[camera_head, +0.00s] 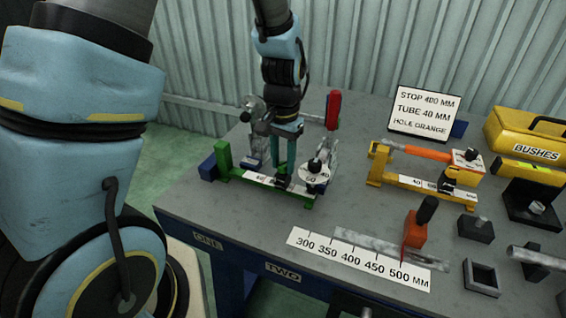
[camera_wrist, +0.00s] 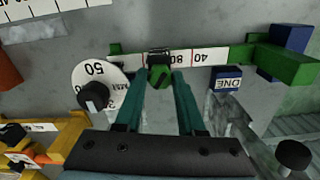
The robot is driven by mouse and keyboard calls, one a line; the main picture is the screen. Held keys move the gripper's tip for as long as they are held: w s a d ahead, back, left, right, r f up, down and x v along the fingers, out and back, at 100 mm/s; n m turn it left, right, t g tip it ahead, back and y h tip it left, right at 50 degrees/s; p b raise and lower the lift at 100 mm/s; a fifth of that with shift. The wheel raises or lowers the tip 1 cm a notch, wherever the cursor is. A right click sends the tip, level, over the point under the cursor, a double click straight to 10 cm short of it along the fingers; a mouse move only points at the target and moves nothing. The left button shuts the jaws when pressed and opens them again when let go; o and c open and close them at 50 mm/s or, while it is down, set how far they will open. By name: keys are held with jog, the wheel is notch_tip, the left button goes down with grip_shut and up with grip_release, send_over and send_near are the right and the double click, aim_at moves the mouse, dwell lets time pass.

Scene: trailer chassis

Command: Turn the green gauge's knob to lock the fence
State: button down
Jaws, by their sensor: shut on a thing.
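The green gauge (camera_head: 225,160) lies on the bench, with a white number scale (camera_head: 262,180) along its bar. The bar also shows in the wrist view (camera_wrist: 237,54). A small black fence slider (camera_wrist: 159,56) sits on the scale. A green knob (camera_wrist: 160,77) stands at the slider, between my teal fingertips. My gripper (camera_head: 285,172) points down over the bar and is shut on the knob; the wrist view shows the fingertips (camera_wrist: 160,74) on either side of it. The knob's angle is hard to tell. In the head view my fingers partly hide the knob.
A white dial (camera_wrist: 112,74) with a black knob is close beside my fingers. A red-handled clamp (camera_head: 333,110) stands behind. A yellow gauge (camera_head: 376,165), sign (camera_head: 423,112), ruler strip (camera_head: 335,262) and red stop (camera_head: 413,232) lie to the right.

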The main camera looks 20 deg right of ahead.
aim_at(283, 164)
jog(key=m, duration=0.5)
jog(key=shift+r+m, duration=0.1)
jog(key=shift+m, duration=0.2)
jog(key=m+p, duration=0.2)
jog(key=m, duration=0.3)
jog(key=shift+m+p, duration=0.3)
jog(key=c, duration=0.8)
grip_release()
jog(key=shift+o, duration=0.2)
notch_tip(283, 164, up, 11)
jog(key=b, duration=0.1)
